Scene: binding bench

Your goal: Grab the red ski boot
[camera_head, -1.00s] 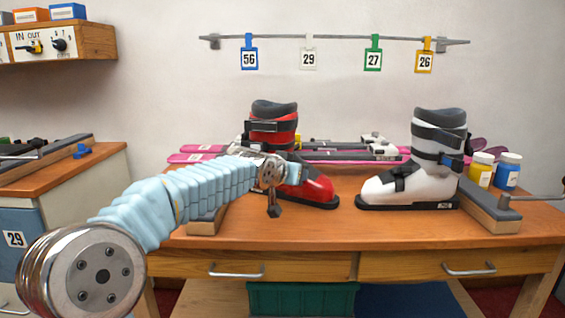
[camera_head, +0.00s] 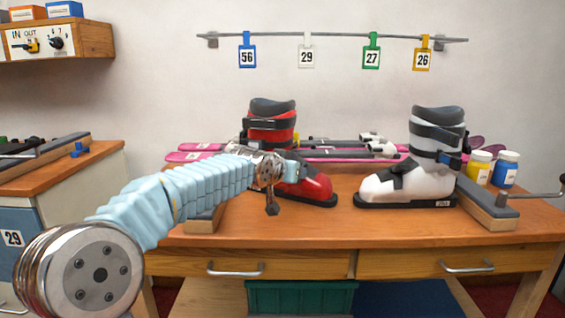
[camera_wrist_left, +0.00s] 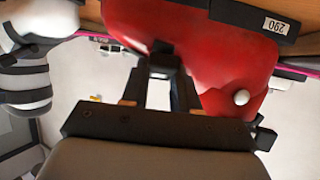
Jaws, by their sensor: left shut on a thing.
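The red ski boot (camera_head: 318,188) stands upright on the bench, with a dark cuff top and black straps. My left arm crosses in front of it and hides part of its lower shell. My left gripper (camera_head: 283,170) is at the boot's front side, shut on it. In the left wrist view the red boot (camera_wrist_left: 190,45) fills the upper middle, upside down, with a 290 label on its sole. My left gripper (camera_wrist_left: 163,65) reaches against the red shell there; the exact contact is partly hidden. My right gripper is not in view.
A white ski boot (camera_head: 400,183) stands to the right on the bench (camera_head: 330,228). Pink skis (camera_head: 190,156) lie behind the boots. A yellow jar (camera_head: 479,168) and a blue jar (camera_head: 506,169) stand at the right. Numbered tags hang on a rail (camera_head: 335,37) above.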

